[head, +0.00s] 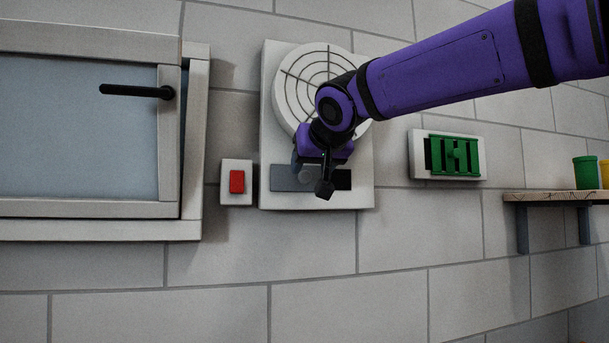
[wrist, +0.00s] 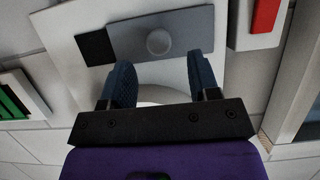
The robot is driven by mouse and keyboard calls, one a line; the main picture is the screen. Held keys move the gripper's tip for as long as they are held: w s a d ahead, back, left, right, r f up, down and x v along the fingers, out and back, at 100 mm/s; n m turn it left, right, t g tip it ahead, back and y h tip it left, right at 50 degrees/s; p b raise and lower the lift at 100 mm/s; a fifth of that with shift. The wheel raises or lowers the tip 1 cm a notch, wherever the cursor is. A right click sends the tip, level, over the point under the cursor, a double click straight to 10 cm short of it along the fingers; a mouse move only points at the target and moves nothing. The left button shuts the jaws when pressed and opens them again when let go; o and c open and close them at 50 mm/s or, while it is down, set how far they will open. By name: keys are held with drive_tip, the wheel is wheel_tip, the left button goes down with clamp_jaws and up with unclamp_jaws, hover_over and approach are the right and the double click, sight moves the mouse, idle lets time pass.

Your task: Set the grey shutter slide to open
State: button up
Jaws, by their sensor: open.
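The grey shutter slide (head: 287,179) sits in the lower part of a white wall plate (head: 267,120) below a round vent grille. It has a round grey knob (wrist: 159,41). A dark slot area (head: 344,180) shows to the right of the slide in the head view, and to its left in the wrist view. My gripper (head: 325,190) is in front of the plate, partly hiding the slide and knob in the head view. In the wrist view my gripper (wrist: 162,67) is open and empty, its fingertips on either side of the knob's line but short of it.
A red rocker switch (head: 237,181) is close left of the plate. A window (head: 90,120) with a black handle is further left. A green louvred piece (head: 455,156) on a white plate and a wooden shelf (head: 550,196) with cups are to the right. The wall below is clear.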

sight(306, 174)
drive_tip(key=shift+x, duration=2.35)
